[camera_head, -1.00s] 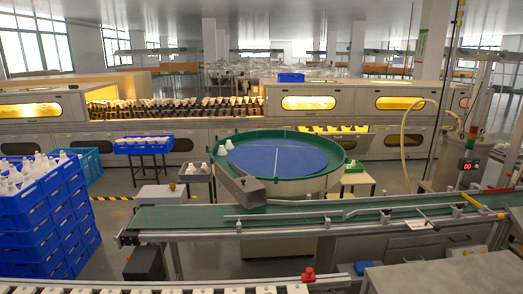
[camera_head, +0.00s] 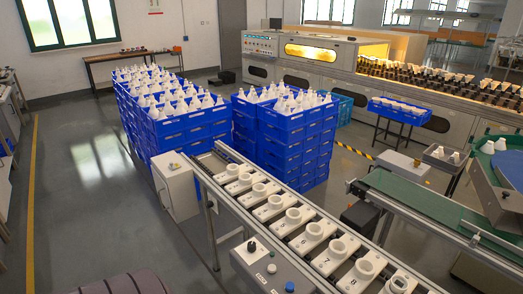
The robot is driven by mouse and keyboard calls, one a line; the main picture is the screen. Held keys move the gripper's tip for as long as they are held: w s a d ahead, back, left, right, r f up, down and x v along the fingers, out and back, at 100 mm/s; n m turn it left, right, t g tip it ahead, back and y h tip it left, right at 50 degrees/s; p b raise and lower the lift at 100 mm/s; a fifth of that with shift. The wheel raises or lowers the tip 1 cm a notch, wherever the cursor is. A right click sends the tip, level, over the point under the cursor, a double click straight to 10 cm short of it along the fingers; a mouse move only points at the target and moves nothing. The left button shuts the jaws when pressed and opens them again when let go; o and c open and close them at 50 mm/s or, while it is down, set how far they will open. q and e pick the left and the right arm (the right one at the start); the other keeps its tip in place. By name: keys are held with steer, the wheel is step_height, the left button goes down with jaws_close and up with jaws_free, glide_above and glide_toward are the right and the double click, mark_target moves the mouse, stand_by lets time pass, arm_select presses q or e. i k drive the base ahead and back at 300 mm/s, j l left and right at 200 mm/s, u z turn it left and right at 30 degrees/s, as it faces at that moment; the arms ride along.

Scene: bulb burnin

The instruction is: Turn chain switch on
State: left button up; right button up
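A grey control box (camera_head: 262,259) sits at the bottom centre, on the near side of the chain conveyor. It carries a black knob (camera_head: 251,246), which may be the chain switch; its labels and setting are too small to read. A blue button (camera_head: 271,268) and another round button (camera_head: 290,287) sit beside the knob. The chain conveyor (camera_head: 224,150) runs from the centre to the lower right, with several white sockets (camera_head: 293,216) on numbered plates. Neither of my grippers is in view.
Stacked blue crates (camera_head: 195,128) full of white bulbs stand behind the conveyor. A white cabinet (camera_head: 176,188) stands at the conveyor's far end. A green belt conveyor (camera_head: 425,207) is at the right. Open floor (camera_head: 90,205) with a yellow line lies to the left.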

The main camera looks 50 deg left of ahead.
mark_target(251, 246)
steer(key=u, duration=0.5)
steer(key=i+j+u, duration=0.1)
steer(key=u, duration=0.9)
